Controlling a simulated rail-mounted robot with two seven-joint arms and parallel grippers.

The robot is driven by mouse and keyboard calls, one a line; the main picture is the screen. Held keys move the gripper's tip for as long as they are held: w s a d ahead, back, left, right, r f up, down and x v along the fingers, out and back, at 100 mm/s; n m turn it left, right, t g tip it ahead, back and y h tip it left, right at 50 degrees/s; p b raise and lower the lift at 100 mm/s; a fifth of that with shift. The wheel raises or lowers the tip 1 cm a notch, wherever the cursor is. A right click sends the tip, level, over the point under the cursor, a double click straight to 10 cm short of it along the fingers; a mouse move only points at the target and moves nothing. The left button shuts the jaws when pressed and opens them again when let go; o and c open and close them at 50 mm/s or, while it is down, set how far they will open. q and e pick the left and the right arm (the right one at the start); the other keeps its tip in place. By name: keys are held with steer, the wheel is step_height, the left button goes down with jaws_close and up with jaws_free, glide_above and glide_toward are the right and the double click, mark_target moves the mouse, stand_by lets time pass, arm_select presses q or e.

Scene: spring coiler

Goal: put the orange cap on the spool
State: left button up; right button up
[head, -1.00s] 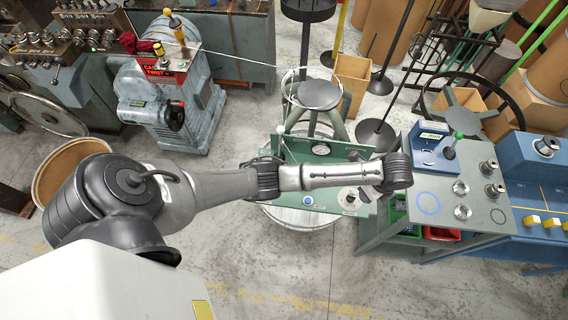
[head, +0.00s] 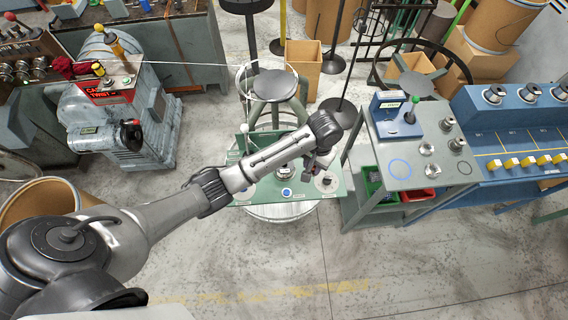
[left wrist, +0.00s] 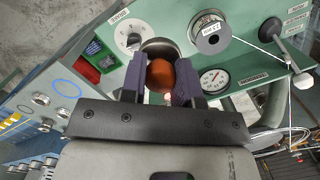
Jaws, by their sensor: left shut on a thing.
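The orange cap (left wrist: 161,76) sits between the two dark fingers of my left gripper (left wrist: 164,80) in the left wrist view. The gripper is shut on it. In the head view my left gripper (head: 312,170) hangs over the right part of the green panel (head: 245,190), and the cap is not clear there. In the wrist view a silver round part (left wrist: 158,46) shows behind the cap, partly hidden by it. Beside it stands a round dark-and-silver part (left wrist: 209,34) with a small label, near a thin wire. I cannot tell for sure which part is the spool. My right gripper is not in view.
The panel also carries a gauge (left wrist: 213,80), a pale dial (left wrist: 130,37) and a blue button (head: 286,192). A grey bench (head: 400,180) with a green-topped lever (head: 412,108) stands close on the right. A grey machine (head: 125,130) stands at the left.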

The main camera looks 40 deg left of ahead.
arm_select(q)
steer(key=shift+a+f, duration=2.75)
steer(key=shift+a, duration=0.2)
steer(key=shift+a+f, duration=2.75)
steer(key=shift+a, duration=0.15)
steer(key=shift+f, duration=0.1)
steer(key=shift+f, duration=0.35)
steer(key=shift+f, duration=0.1)
steer(key=o, duration=1)
